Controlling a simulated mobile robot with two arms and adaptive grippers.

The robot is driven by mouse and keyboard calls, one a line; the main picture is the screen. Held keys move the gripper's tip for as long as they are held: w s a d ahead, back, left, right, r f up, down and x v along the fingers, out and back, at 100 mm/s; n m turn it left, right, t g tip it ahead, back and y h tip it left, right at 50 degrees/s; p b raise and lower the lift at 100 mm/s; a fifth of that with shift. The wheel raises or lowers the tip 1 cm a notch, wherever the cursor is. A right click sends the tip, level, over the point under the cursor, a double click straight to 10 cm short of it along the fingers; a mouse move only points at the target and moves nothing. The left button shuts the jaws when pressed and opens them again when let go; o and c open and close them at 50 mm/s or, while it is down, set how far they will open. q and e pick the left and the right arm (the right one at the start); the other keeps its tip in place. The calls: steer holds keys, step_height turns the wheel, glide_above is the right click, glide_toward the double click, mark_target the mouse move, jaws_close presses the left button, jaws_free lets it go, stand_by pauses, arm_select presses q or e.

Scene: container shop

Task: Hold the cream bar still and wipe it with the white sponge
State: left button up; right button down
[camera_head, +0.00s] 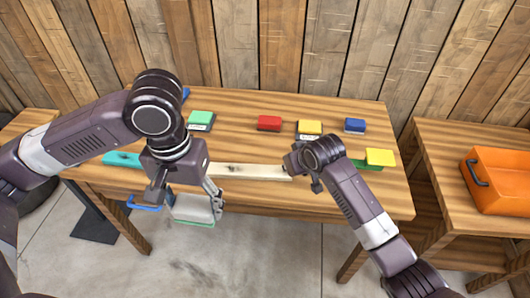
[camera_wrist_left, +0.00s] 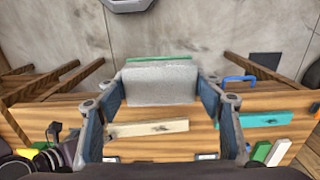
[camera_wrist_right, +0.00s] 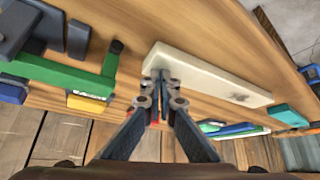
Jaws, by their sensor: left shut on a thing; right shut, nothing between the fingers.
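The cream bar (camera_head: 262,172) lies on the wooden table, with dark marks towards its left end. It also shows in the left wrist view (camera_wrist_left: 125,130) and the right wrist view (camera_wrist_right: 205,72). My left gripper (camera_head: 192,199) is shut on the white sponge (camera_head: 193,210), which has a green backing. It holds the sponge at the table's front edge, to the left of and nearer than the bar; the sponge fills the jaws in the left wrist view (camera_wrist_left: 160,88). My right gripper (camera_wrist_right: 160,76) is shut and empty, its tips at the bar's right end. I cannot tell whether they press on it.
A teal bar (camera_head: 122,159) lies left of the cream bar. Green (camera_head: 200,117), red (camera_head: 269,122), yellow (camera_head: 309,127) and blue (camera_head: 355,125) blocks stand along the back. A yellow block (camera_head: 380,157) is at the right. An orange crate (camera_head: 503,185) sits on the right table.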

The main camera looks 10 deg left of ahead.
stand_by(0.7)
arm_select(q)
steer(key=w+d+f+n, duration=0.1)
steer(key=w+d+n, duration=0.1)
steer(key=w, duration=0.5)
steer(key=w+d+f+n, duration=0.1)
steer(key=w+d+n, duration=0.1)
steer(key=w, duration=0.6)
steer(key=n, duration=0.5)
glide_toward(243, 170)
steer(key=shift+d, duration=0.1)
steer(key=shift+f, duration=2.25)
steer(key=shift+f, duration=1.05)
